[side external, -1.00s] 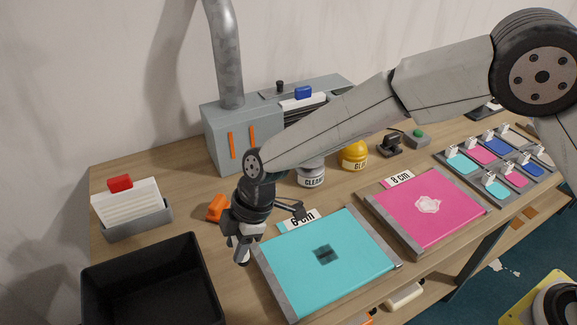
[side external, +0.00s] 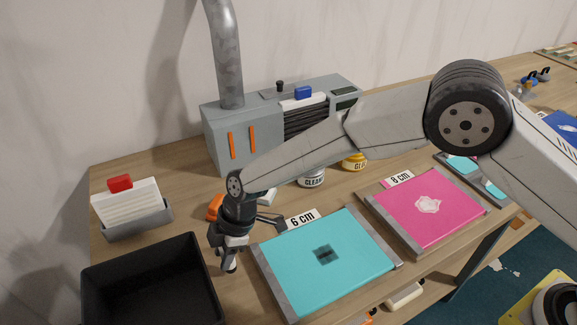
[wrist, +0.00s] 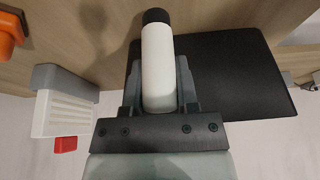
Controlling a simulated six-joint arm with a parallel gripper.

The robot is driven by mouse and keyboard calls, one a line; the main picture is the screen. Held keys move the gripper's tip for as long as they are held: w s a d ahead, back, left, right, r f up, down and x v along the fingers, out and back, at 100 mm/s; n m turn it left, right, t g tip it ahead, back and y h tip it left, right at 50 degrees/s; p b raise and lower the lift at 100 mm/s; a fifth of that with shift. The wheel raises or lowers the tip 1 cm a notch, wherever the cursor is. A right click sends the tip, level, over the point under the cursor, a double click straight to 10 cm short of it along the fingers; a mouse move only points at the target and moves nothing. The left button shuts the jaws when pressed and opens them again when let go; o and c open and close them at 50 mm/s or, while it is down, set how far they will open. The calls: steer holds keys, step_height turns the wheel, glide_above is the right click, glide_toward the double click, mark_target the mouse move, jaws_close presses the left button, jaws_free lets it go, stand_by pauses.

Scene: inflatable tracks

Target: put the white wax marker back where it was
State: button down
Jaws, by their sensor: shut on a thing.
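The white wax marker (wrist: 158,60), a white cylinder with a dark end, is held between the two fingers of my gripper (wrist: 160,88) in the wrist view. In the side view my gripper (side external: 229,262) points down over the wooden table, between the black bin and the turquoise sheet. The marker is hard to make out there. Whether its tip touches the table cannot be told.
The open black bin (side external: 206,262) stands just left of my gripper. A turquoise sheet (side external: 340,275) in a frame lies to the right, a pink one (side external: 455,205) beyond it. An orange object (side external: 214,207) and a card holder (side external: 140,226) stand behind.

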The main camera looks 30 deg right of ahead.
steer(key=shift+f, duration=0.9)
steer(key=shift+f, duration=0.1)
steer(key=shift+c, duration=1.8)
jaws_free()
steer(key=v, duration=1.2)
